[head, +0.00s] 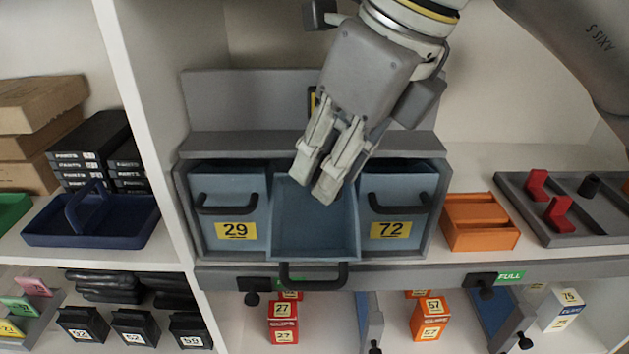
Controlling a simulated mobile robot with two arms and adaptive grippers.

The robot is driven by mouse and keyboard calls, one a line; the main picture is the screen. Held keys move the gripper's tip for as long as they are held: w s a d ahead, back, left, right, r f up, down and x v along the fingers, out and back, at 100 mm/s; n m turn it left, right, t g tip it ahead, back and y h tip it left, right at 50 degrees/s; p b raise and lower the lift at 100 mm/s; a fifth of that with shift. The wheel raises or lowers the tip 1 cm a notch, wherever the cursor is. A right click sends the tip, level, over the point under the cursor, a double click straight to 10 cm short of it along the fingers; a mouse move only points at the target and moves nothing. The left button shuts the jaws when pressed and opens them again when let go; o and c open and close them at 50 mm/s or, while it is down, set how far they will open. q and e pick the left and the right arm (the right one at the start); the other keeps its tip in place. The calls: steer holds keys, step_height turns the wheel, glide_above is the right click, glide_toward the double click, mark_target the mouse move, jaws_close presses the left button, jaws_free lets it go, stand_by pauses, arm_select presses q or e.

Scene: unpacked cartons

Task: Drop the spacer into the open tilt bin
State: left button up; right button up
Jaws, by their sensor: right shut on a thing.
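My right gripper (320,182) reaches down from the top of the head view, with its fingertips over the open tilt bin (314,240). It is shut on the spacer, which is mostly hidden by the fingers; only a small dark bit shows between the tips. The open tilt bin is blue, tipped forward with a black handle at its front, in the middle of a grey rack. Its visible inside looks empty; the fingers hide part of the back. My left gripper is not in view.
Closed bins 29 (237,232) and 72 (391,231) flank the open bin. An orange box (478,236) and a grey tray (515,197) with red parts and a black cylinder stand at right. A blue carrier (92,236) stands left, beyond a white upright (150,120).

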mark_target(327, 158)
steer(key=f, duration=0.1)
steer(key=w+a+f, duration=0.1)
steer(key=shift+w+a+f+p, duration=0.1)
steer(key=shift+w+f+p, duration=0.2)
steer(key=shift+p, duration=0.05)
steer(key=f, duration=0.3)
steer(key=shift+w+a+f+p, duration=0.1)
steer(key=shift+w+f+p, duration=0.1)
steer(key=shift+f+p, duration=0.1)
arm_select(q)
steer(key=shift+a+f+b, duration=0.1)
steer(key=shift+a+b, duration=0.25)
steer(key=shift+b, duration=0.6)
arm_select(e)
steer(key=shift+f, duration=0.6)
steer(key=o, duration=0.8)
steer(key=shift+c, duration=0.2)
steer(key=shift+r, duration=0.15)
steer(key=shift+r+p, duration=0.45)
steer(key=shift+p, duration=0.35)
arm_select(q)
steer(key=shift+b, duration=0.85)
arm_select(e)
steer(key=v, duration=1.2)
